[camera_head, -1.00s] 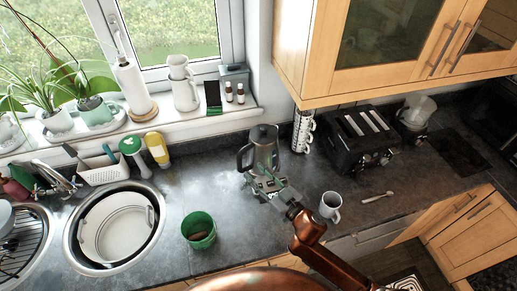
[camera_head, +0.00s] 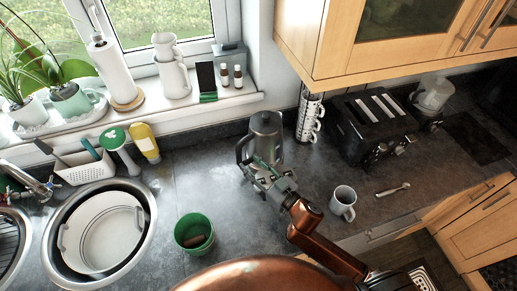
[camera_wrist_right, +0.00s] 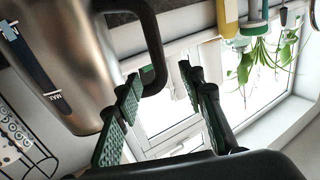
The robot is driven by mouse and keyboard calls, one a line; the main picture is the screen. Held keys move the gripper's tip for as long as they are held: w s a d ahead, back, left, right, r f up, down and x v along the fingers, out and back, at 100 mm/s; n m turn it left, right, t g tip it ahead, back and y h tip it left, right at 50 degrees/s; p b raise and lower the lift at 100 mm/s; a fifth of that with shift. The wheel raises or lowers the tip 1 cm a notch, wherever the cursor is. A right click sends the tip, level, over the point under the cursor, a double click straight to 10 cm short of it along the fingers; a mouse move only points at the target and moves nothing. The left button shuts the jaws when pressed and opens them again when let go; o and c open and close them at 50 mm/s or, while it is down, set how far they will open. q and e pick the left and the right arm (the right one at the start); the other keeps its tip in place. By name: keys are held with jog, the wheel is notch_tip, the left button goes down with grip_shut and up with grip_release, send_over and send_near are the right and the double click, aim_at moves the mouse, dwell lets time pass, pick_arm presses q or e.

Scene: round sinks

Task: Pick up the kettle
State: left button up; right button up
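The kettle (camera_head: 266,137) is grey metal with a dark handle and stands upright on the dark worktop, in front of the wall corner. My right gripper (camera_head: 262,175) is at its near side in the head view. In the right wrist view the kettle body (camera_wrist_right: 75,60) fills the upper left, with a MAX mark on its window. Its curved black handle (camera_wrist_right: 153,50) reaches down toward the gap between the two green-padded fingers (camera_wrist_right: 160,95). The fingers are apart, and I see no clear grip on the handle. My left gripper is out of view.
A green bucket (camera_head: 194,232) stands left of my right arm and a mug (camera_head: 343,202) right of it. A black toaster (camera_head: 372,125) and a mug stack (camera_head: 309,117) are right of the kettle. A wooden cupboard (camera_head: 340,70) hangs above. Worktop left of the kettle is clear.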

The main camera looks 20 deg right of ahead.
aim_at(241, 156)
jog(key=shift+w+a+f, duration=0.25)
jog(key=shift+w+f, duration=0.05)
jog(key=shift+w, duration=0.25)
jog(key=shift+w+a+f, duration=0.25)
jog(key=shift+w+f, duration=0.05)
jog(key=shift+w, duration=0.2)
jog(key=x, duration=0.5)
jog(key=shift+w+a+f, duration=0.1)
jog(key=shift+w+f, duration=0.1)
jog(key=shift+w, duration=0.15)
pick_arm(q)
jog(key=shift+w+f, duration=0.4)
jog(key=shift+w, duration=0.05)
pick_arm(e)
jog(key=shift+c, duration=0.3)
grip_shut()
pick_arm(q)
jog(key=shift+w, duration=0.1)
